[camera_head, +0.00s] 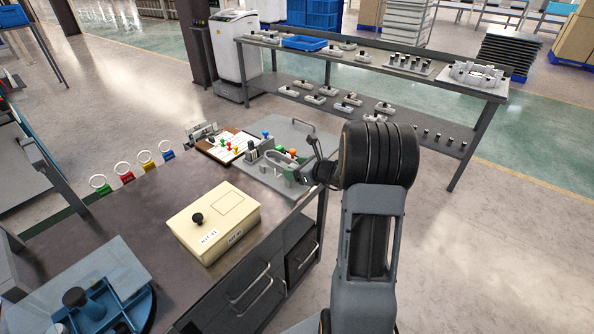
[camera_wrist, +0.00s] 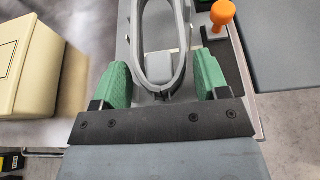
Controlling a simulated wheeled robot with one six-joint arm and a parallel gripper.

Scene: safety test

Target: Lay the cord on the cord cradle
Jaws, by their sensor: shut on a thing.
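A grey oval loop, which looks like the cord (camera_wrist: 143,45), stands out between the green fingertips of my gripper (camera_wrist: 162,85) in the wrist view. Its near end is between the fingers, and its far end runs out of the picture. In the head view my gripper (camera_head: 302,174) is over the near right part of a grey board (camera_head: 300,134), and the loop (camera_head: 272,158) shows beside it. A small grey block (camera_wrist: 160,66) shows inside the loop; I cannot tell whether it is part of the cord cradle. Whether the loop touches the board is unclear.
An orange-topped peg (camera_wrist: 222,14) stands close right of the loop in the wrist view. A cream box (camera_head: 214,222) with a black knob sits left of my gripper on the dark bench (camera_head: 150,215).

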